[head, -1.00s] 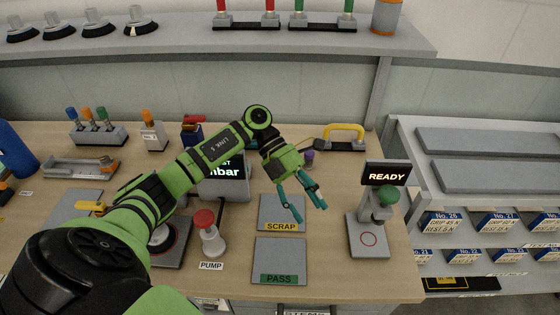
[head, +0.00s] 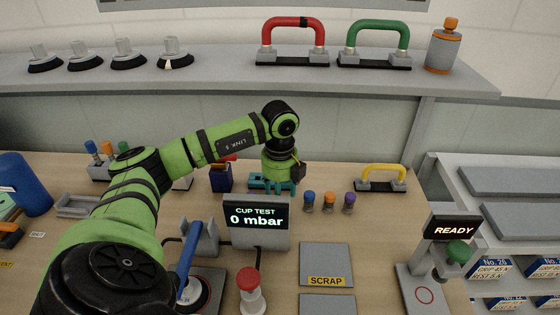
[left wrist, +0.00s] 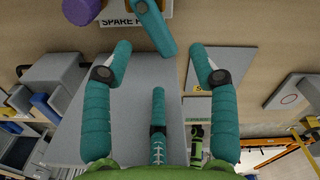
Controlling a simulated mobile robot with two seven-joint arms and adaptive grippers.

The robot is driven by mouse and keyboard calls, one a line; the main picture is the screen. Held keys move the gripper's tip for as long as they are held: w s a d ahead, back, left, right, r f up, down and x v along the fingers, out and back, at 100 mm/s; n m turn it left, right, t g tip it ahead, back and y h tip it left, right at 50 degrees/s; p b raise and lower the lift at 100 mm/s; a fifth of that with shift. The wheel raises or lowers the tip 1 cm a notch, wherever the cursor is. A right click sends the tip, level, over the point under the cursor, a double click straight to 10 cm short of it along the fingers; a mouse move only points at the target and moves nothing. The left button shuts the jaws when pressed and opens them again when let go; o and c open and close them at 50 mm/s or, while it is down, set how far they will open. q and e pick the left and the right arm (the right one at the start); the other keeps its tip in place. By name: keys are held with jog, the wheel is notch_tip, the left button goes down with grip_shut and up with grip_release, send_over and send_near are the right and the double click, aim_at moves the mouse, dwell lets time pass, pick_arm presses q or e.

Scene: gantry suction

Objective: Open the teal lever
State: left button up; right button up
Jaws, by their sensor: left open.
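In the left wrist view a teal lever-like bar (left wrist: 155,30) with a grey end shows at the top, just beyond and between my fingertips. It is cut off by the frame edge. My left gripper (left wrist: 157,62) is open, with teal fingers on both sides and nothing held between them. In the head view my left gripper (head: 272,186) hangs low over the table behind the cup test display (head: 257,222). Its teal fingers and any teal lever there cannot be told apart. Whether they touch is unclear. My right gripper is not in view.
Blue, orange and purple small knobs (head: 329,202) stand right of my gripper. A yellow handle (head: 382,178) is farther right. A blue lever (head: 188,250) and a red button (head: 248,283) stand in front. The SCRAP plate (head: 326,263) is clear.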

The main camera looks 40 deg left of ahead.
pick_arm(q)
jog(key=f, duration=0.2)
jog(key=f+p, duration=0.1)
jog(key=f, duration=0.1)
jog(key=shift+s+a+f, duration=0.1)
jog(key=shift+a+f, duration=0.1)
jog(key=shift+f, duration=0.35)
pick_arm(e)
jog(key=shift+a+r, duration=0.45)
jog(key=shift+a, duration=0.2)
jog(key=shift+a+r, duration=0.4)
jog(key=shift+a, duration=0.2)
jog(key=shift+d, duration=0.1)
pick_arm(q)
grip_shut()
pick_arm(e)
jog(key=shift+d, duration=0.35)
